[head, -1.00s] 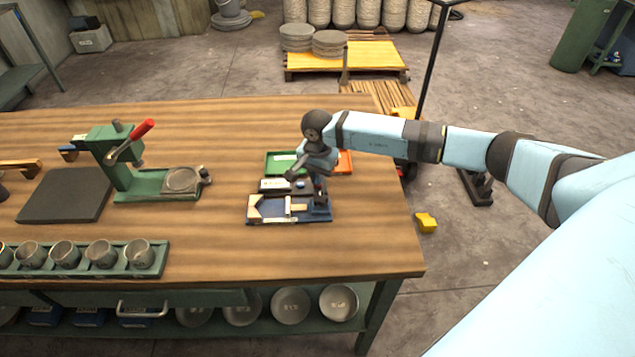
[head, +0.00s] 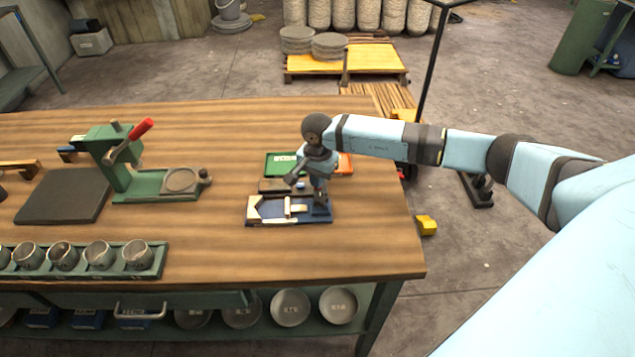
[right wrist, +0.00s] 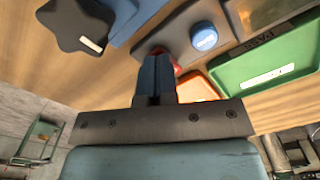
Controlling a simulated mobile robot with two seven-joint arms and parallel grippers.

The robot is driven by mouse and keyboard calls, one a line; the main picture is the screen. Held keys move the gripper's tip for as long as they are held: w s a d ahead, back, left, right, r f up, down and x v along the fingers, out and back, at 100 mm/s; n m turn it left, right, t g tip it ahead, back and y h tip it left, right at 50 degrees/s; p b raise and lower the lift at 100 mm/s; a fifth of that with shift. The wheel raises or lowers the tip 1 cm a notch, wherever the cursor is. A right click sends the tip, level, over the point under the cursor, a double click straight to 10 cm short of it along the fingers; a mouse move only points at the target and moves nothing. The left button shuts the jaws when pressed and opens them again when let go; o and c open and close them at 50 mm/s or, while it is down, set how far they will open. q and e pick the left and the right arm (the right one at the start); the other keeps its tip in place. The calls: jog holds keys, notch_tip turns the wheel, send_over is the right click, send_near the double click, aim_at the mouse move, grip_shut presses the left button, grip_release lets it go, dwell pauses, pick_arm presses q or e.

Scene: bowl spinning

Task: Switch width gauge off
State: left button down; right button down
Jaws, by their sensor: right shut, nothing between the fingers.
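The width gauge (head: 288,209) lies near the right end of the workbench, a blue base with pale jaw pieces. Behind it is a dark housing (head: 272,186) whose display face looks dark. A round blue button shows on its grey panel in the right wrist view (right wrist: 205,36). My right gripper (head: 319,190) is over the right end of the gauge, pointing down. In the right wrist view its shut, empty fingers (right wrist: 157,65) reach a red part (right wrist: 162,51), mostly hidden behind them; whether they touch it I cannot tell. My left gripper is not in view.
A green tray (head: 271,168) marked PASS and an orange tray (head: 345,163) lie just behind the gauge. A green press (head: 120,160) with a red-tipped lever stands at left, with a rack of cups (head: 155,262) in front. The wood between is clear.

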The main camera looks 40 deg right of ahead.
jog(key=shift+d+r+p, duration=0.1)
jog(key=shift+r+p, duration=0.2)
jog(key=shift+r, duration=0.3)
jog(key=shift+r+p, duration=1.15)
jog(key=shift+r, duration=1.65)
jog(key=shift+f, duration=0.1)
